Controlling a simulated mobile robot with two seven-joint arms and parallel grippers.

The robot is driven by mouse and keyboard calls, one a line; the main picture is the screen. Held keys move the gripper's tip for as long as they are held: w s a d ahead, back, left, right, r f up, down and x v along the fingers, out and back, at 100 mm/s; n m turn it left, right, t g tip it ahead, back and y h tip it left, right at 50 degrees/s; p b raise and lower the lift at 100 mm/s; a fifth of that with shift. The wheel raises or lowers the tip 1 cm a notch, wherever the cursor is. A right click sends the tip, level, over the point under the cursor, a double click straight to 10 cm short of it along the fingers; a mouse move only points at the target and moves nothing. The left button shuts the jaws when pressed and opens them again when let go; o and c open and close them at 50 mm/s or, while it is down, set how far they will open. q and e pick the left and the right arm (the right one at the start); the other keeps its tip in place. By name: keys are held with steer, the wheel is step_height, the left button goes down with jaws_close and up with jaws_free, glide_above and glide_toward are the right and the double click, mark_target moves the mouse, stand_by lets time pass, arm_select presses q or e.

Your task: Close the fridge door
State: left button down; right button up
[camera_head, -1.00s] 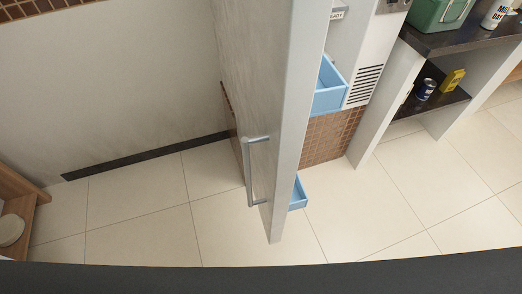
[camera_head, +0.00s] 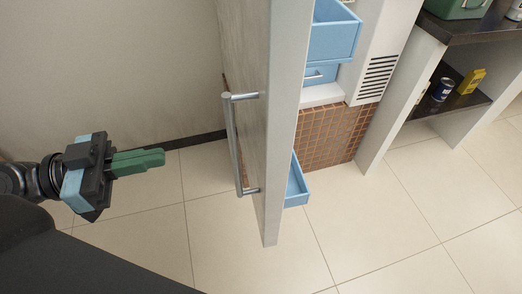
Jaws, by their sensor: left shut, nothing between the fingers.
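The fridge door (camera_head: 287,120) stands open, seen nearly edge-on in the middle of the view. Its silver bar handle (camera_head: 233,145) is on the door's left face. Blue bins (camera_head: 332,42) show to the right of the door, and a lower blue bin (camera_head: 297,184) sits near the door's bottom edge. My left gripper (camera_head: 163,157) is at the left, with its green fingers shut and empty. It points right toward the handle and is clearly apart from the handle and the door. My right gripper is not in view.
A shelf unit with a dark top (camera_head: 470,28) stands at the right, holding a green box (camera_head: 462,8), a dark blue can (camera_head: 441,90) and a yellow box (camera_head: 472,81). The tiled floor (camera_head: 390,225) is clear in front. A plain wall (camera_head: 110,60) is at the left.

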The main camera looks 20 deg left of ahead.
arm_select(q)
steer(key=r+m, duration=0.1)
steer(key=p, duration=0.6)
glide_toward(262, 138)
steer(key=shift+g+h, duration=0.3)
steer(key=shift+h, duration=0.1)
steer(key=x, duration=0.5)
steer(key=shift+w+d+f, duration=0.1)
steer(key=shift+w+d, duration=0.1)
steer(key=shift+w, duration=0.3)
steer(key=shift+w+d+f, duration=0.2)
steer(key=shift+w+d, duration=0.05)
steer(key=shift+d, duration=0.2)
